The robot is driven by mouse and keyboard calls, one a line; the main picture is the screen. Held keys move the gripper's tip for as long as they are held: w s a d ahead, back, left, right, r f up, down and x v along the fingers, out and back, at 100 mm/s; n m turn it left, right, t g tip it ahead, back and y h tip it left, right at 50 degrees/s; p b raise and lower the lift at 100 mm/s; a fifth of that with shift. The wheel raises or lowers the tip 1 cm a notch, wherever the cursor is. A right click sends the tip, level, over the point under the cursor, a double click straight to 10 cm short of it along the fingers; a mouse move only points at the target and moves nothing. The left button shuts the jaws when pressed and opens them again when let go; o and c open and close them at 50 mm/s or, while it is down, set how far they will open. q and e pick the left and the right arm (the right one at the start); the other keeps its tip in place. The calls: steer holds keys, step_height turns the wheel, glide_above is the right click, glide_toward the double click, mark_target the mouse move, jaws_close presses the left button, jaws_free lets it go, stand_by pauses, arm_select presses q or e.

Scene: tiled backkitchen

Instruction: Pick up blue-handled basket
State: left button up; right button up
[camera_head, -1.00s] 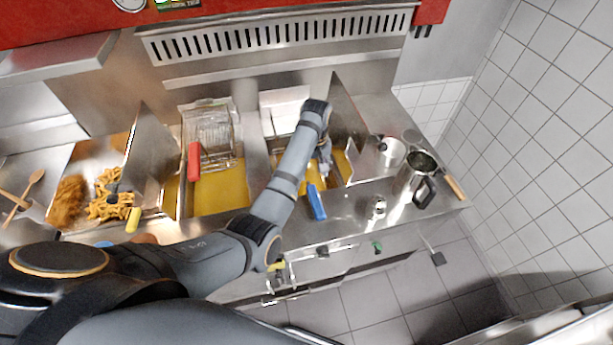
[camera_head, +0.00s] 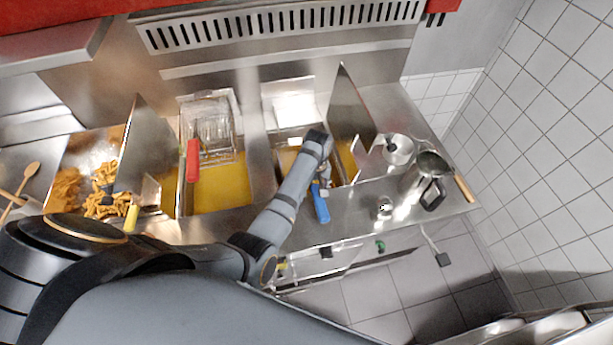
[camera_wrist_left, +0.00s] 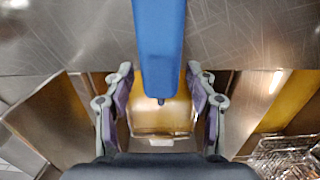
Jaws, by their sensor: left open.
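The blue handle (camera_head: 320,204) of the basket sticks out over the front edge of the right-hand fryer. The basket itself is mostly hidden behind my left arm. My left gripper (camera_head: 324,184) is at the inner end of the handle, at the fryer's front rim. In the left wrist view the blue handle (camera_wrist_left: 159,40) runs down from the top centre. The open fingers of my left gripper (camera_wrist_left: 159,70) stand on either side of it, with a gap on both sides. My right gripper is not in view.
A red-handled basket (camera_head: 193,160) hangs in the neighbouring fryer. A metal jug (camera_head: 430,183) and a round pot (camera_head: 397,151) stand on the steel counter at right. An upright metal panel (camera_head: 349,112) rises beside the right fryer. Fries (camera_head: 104,204) lie at left.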

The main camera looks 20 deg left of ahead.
arm_select(q)
steer(key=shift+s+d+r, duration=0.25)
steer(key=shift+s, duration=0.1)
steer(key=shift+c, duration=0.9)
steer(key=shift+s+d+r, duration=0.1)
steer(key=shift+s+r, duration=0.05)
steer(key=shift+s, duration=0.05)
steer(key=shift+c, duration=2.5)
jaws_close()
steer(key=shift+w, duration=0.1)
